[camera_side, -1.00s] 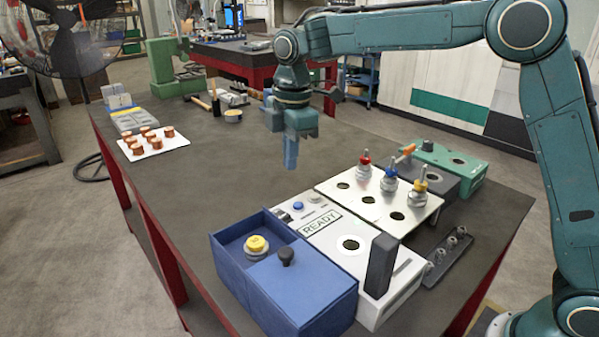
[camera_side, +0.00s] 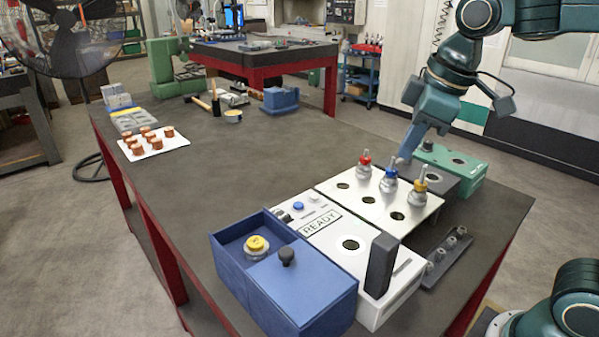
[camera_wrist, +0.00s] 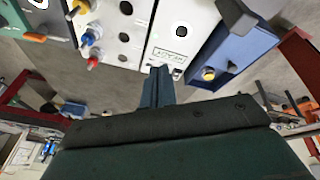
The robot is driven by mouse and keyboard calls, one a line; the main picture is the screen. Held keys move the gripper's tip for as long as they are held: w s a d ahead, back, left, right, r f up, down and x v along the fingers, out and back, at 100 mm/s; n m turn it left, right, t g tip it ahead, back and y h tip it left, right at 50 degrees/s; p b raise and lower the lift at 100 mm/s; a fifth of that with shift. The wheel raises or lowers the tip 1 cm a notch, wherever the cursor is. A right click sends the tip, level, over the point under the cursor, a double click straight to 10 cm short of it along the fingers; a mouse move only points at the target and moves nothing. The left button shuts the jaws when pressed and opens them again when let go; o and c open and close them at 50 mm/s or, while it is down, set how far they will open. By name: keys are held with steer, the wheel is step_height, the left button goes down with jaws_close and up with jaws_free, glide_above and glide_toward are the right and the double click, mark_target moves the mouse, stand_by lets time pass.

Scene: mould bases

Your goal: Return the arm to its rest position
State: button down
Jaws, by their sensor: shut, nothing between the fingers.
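My gripper (camera_side: 411,142) hangs above the right back of the table, over the area of the grey block (camera_side: 432,177) and the green block (camera_side: 460,165). Its fingers point down and to the left, shut and empty. In the wrist view my gripper (camera_wrist: 158,75) shows its fingers together, with nothing between them. From the side it overlaps the orange-handled piece behind the white plate, so the gap to it cannot be told.
The white plate (camera_side: 352,204) holds red, blue and yellow-topped parts. A READY box (camera_side: 340,243) and a blue box (camera_side: 240,284) stand in front. Copper pieces lie on a white sheet (camera_side: 150,150) at the left. The table's middle (camera_side: 250,170) is clear.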

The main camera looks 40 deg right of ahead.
steer(key=s+d+f+m+t, duration=0.1)
steer(key=s+f+m, duration=0.1)
steer(key=s, duration=0.4)
steer(key=s+d+f+m, duration=0.1)
steer(key=s+f+m, duration=0.1)
steer(key=s+m, duration=0.2)
steer(key=shift+s+d+f+t, duration=0.3)
steer(key=shift+s+f+t, duration=0.1)
steer(key=shift+s, duration=0.7)
